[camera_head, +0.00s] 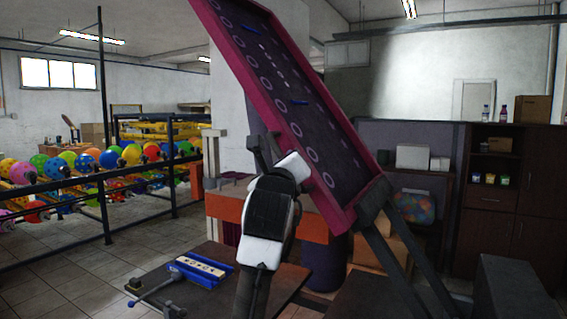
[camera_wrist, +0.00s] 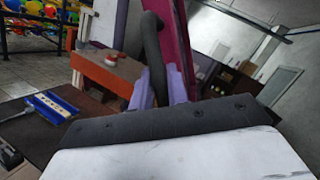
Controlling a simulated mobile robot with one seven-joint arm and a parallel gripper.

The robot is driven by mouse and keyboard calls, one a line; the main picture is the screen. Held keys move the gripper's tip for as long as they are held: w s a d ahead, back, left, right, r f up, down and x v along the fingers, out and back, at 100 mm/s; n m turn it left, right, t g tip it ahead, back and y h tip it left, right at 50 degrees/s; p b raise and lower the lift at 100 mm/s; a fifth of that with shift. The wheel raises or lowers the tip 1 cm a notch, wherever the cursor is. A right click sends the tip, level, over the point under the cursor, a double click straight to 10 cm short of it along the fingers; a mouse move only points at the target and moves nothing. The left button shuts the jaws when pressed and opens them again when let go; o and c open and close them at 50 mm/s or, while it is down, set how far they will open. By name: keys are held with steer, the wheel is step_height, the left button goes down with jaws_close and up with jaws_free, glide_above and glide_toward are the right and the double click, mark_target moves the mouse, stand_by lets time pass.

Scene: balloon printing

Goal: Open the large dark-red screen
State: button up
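The large screen (camera_head: 285,85) has a dark-red to magenta frame and a dark panel with rows of pale rings. In the head view it stands steeply tilted, its upper end at the top left and its lower end at the right. In the wrist view part of its magenta frame (camera_wrist: 179,45) shows. A dark curved handle (camera_wrist: 152,45) runs down between the two fingers of my gripper (camera_wrist: 162,98), with no clear gap on either side. In the head view my gripper (camera_head: 265,152) is at the screen's left side, its fingertips partly hard to make out.
A dark table (camera_head: 150,272) at the lower left holds a blue-edged tray (camera_head: 203,270) and a clamp-like tool. An orange-fronted bench (camera_head: 224,207) stands behind. Balloon racks (camera_head: 75,180) fill the left; cabinets (camera_head: 498,190) stand at the right. Floor at lower left is clear.

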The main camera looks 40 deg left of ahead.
steer(key=o, duration=0.4)
steer(key=shift+s+d+f+b, duration=0.2)
steer(key=shift+s+d+b, duration=0.05)
steer(key=shift+s+b, duration=0.15)
steer(key=b+v, duration=0.4)
steer(key=v, duration=0.9)
steer(key=shift+w+d+r+b, duration=0.1)
steer(key=shift+r+b, duration=0.05)
steer(key=shift+b, duration=0.25)
